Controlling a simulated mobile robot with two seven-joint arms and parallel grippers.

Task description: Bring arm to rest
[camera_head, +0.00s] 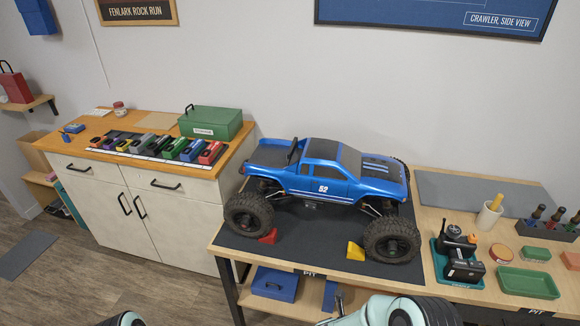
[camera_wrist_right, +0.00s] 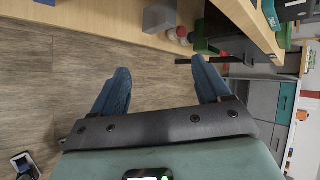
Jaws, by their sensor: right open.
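My right gripper (camera_wrist_right: 161,72) shows in the right wrist view with its two blue fingers wide apart and nothing between them. Wood-look floor and the edge of a wooden surface lie beyond the fingers. In the head view a pale green part of my right arm (camera_head: 390,312) shows at the bottom edge, in front of the workbench. A small part of my left arm (camera_head: 124,319) shows at the bottom left; its gripper is out of view. The blue crawler truck (camera_head: 325,178) stands on the dark mat (camera_head: 290,246) on the bench.
A red wedge (camera_head: 269,237) and a yellow wedge (camera_head: 355,251) sit by the truck's wheels. A teal tray (camera_head: 438,275) with black devices and a green tray (camera_head: 527,282) are to the right. A cabinet (camera_head: 150,204) with a green box (camera_head: 211,122) stands at left.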

